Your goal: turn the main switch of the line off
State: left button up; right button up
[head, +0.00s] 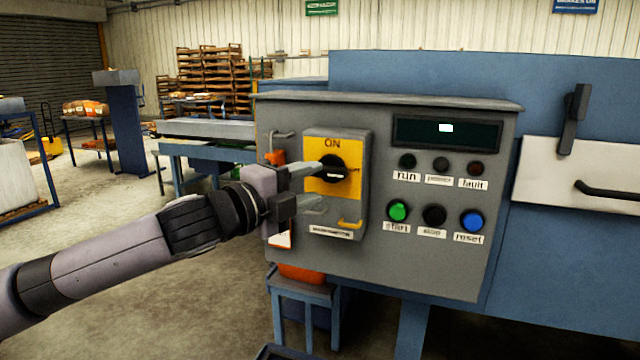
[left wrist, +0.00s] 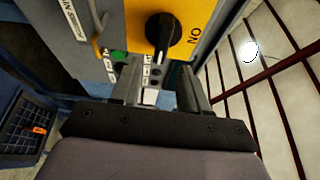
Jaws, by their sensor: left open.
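The main switch is a black rotary knob (head: 335,168) on a yellow plate (head: 347,148) marked ON at the top, mounted on a grey control panel (head: 440,262). My left gripper (head: 316,188) is open at the panel's left side, its two fingers pointing at the yellow plate. The upper finger overlaps the knob's left edge in the head view; I cannot tell whether they touch. In the left wrist view the knob (left wrist: 162,36) shows beyond the open fingers (left wrist: 160,88), with nothing between them. My right gripper is not in view.
A yellow hasp (head: 350,222) sits below the knob. Several lamps and the green (head: 398,211), black (head: 434,215) and blue (head: 472,220) buttons are to the right, under a display (head: 446,131). An orange-red object (head: 275,157) hangs behind my left gripper.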

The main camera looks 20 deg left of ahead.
pick_arm(q)
jog(key=shift+v, duration=0.95)
jog(key=shift+f, duration=0.1)
jog(key=s+d+f+n+g, duration=0.15)
jog(key=f+n, duration=0.25)
jog(key=f, duration=0.5)
jog(key=s+d+f+n, duration=0.3)
jog(key=f, duration=0.6)
jog(key=s+d+f+n+g, duration=0.15)
jog(key=f+n, duration=0.25)
jog(key=f, duration=0.5)
jog(key=s+a+f+n+g+y, duration=0.1)
jog(key=s+a+f+n+y, duration=0.1)
jog(key=s+f, duration=0.8)
jog(key=s+a+f+n+g+y, duration=0.2)
jog(key=s+a+f+n+y, duration=0.1)
jog(key=s+f+n, duration=0.4)
jog(key=s+a+f, duration=0.1)
jog(key=s+f, duration=0.2)
jog(key=shift+n, duration=0.3)
